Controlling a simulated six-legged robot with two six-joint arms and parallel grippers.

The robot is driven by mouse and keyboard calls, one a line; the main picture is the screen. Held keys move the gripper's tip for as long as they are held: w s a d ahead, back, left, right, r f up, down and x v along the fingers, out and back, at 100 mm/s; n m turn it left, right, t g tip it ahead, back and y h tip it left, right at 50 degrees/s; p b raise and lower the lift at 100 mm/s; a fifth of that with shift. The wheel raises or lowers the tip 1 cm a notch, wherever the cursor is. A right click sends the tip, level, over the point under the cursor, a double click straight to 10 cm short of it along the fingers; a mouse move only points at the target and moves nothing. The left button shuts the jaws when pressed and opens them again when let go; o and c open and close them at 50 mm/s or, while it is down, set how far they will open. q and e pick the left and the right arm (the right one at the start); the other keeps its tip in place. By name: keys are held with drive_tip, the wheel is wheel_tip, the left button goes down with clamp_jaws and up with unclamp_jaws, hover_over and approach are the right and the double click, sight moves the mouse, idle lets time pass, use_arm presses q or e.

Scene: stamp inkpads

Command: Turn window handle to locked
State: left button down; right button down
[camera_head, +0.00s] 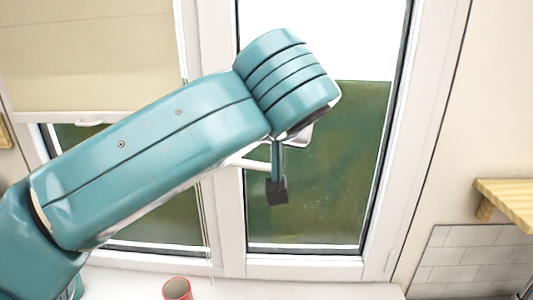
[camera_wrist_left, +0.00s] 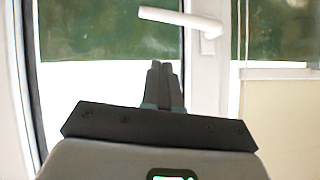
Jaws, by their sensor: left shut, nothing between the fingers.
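The white window handle (camera_wrist_left: 180,17) is on the white window frame, with its lever lying roughly horizontal and pointing left in the left wrist view. In the head view a part of the handle (camera_head: 252,164) shows below my teal left arm; the rest is hidden behind the arm. My left gripper (camera_head: 277,190) is shut and empty, in front of the glass, near the visible part of the handle. In the left wrist view the shut fingertips (camera_wrist_left: 162,68) are below the lever with a gap in the picture. I cannot tell the depth between them. My right gripper is not in view.
A beige blind (camera_head: 90,50) covers the upper left pane. A red cup (camera_head: 177,289) stands at the bottom, near the white sill. A wooden shelf (camera_head: 508,198) is on the right wall above pale tiles (camera_head: 465,255). The right pane below my gripper is clear.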

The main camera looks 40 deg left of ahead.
use_arm(q)
wheel_tip(320, 180, down, 6)
drive_tip(key=w+a, duration=0.2)
drive_tip(key=shift+w+a, duration=0.3)
drive_tip(key=shift+a, duration=0.05)
drive_tip(key=shift+w+a, duration=0.1)
drive_tip(key=shift+a, duration=0.05)
drive_tip(key=shift+f, duration=0.15)
drive_tip(key=shift+d+f+m+y, duration=0.2)
drive_tip(key=shift+f+m+y, duration=0.1)
drive_tip(key=shift+y, duration=0.1)
